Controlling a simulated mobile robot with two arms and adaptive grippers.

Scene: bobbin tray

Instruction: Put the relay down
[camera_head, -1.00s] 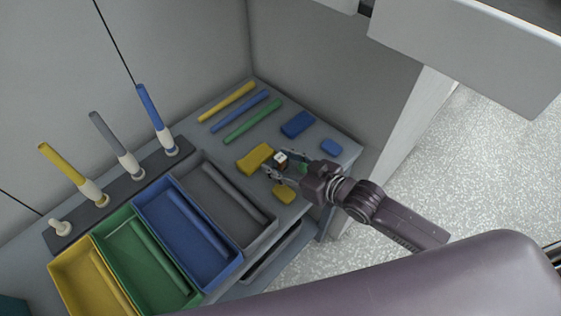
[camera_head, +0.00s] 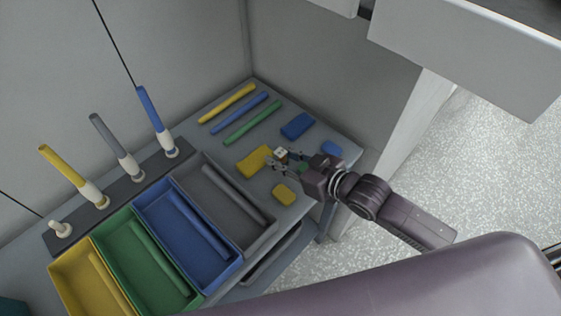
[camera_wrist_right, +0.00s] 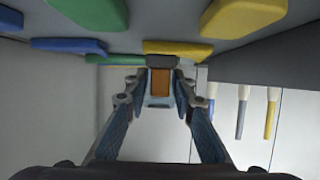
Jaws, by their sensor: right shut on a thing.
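The relay (camera_head: 281,153) is a small block with a pale top and dark sides. My right gripper (camera_head: 277,162) is shut on it, above the grey table beside the large yellow block (camera_head: 255,161). In the right wrist view the relay (camera_wrist_right: 160,84) shows an orange-brown middle in a pale clear case, between the two fingertips. I cannot tell whether its underside touches the table. My left gripper is not in view.
A small yellow block (camera_head: 284,194) lies just below the gripper in the head view. Blue blocks (camera_head: 297,125) (camera_head: 332,149) lie beyond it. Three rods, including a green one (camera_head: 252,121), lie at the back. A grey bin (camera_head: 209,160) stands to the left.

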